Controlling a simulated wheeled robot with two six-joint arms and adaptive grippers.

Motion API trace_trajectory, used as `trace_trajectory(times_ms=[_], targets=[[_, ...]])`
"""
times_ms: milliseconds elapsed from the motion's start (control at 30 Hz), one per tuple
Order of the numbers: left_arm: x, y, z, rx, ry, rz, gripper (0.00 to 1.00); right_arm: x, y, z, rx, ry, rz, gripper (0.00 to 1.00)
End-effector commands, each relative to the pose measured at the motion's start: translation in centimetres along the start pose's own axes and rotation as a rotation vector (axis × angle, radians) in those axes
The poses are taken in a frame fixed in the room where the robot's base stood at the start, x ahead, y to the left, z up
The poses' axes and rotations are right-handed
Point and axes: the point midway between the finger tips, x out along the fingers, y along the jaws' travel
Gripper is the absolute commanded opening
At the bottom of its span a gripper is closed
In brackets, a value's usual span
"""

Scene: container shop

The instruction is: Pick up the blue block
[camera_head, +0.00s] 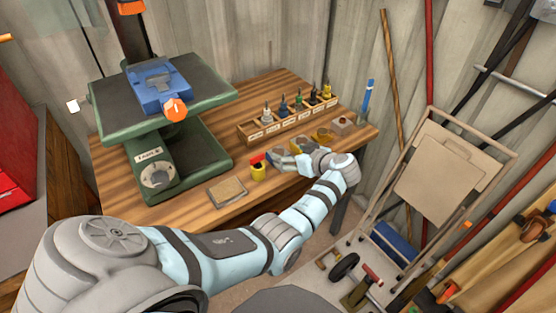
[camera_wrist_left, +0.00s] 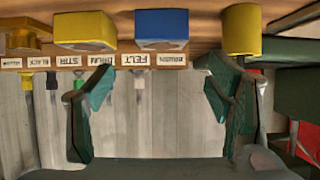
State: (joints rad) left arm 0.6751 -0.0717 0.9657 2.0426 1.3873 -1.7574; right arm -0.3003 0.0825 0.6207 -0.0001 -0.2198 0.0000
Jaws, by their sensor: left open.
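The blue block (camera_wrist_left: 162,28) shows in the left wrist view at the top middle, on the wooden surface near the label strip. My left gripper (camera_wrist_left: 160,88) is open and empty, with one dark green finger on each side of the picture's middle. The blue block lies ahead of the gap between the fingers, apart from them. In the head view my left gripper (camera_head: 274,158) is low over the right part of the workbench. The arm's end partly covers that spot, and I cannot make out the blue block clearly there. My right gripper is not in view.
A yellow block (camera_wrist_left: 85,30) and a yellow cylinder (camera_wrist_left: 242,30) flank the blue block. A labelled rack (camera_head: 285,124) of small bottles stands behind on the workbench (camera_head: 285,88). A green machine (camera_head: 160,165) fills the left. A framed tan pad (camera_head: 228,190) lies near the front edge.

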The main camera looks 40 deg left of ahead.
Motion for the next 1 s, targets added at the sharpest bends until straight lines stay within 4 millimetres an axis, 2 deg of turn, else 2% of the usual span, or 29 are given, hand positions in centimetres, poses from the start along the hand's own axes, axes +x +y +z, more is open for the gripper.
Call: trace_trajectory(times_ms=[33, 167, 300, 400, 633, 1000], targets=[[1.0, 0.0, 0.3, 0.0, 0.002, -0.001, 0.73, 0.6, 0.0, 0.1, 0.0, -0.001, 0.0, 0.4], [2.5, -0.1, 0.5, 0.0, 0.002, 0.0, 0.73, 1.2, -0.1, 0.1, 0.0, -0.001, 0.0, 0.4], [5.4, -0.4, 1.4, 0.0, 0.002, -0.002, 0.73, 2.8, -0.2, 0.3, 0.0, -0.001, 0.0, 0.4], [6.7, -0.3, 1.2, -0.001, 0.002, 0.0, 0.73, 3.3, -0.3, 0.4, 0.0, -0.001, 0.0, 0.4], [6.8, -0.3, 1.0, 0.0, 0.0, 0.001, 0.72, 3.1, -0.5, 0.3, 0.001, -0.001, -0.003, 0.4], [6.8, -0.3, 1.0, 0.0, 0.001, 0.001, 0.12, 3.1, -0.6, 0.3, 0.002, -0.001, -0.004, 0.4]])
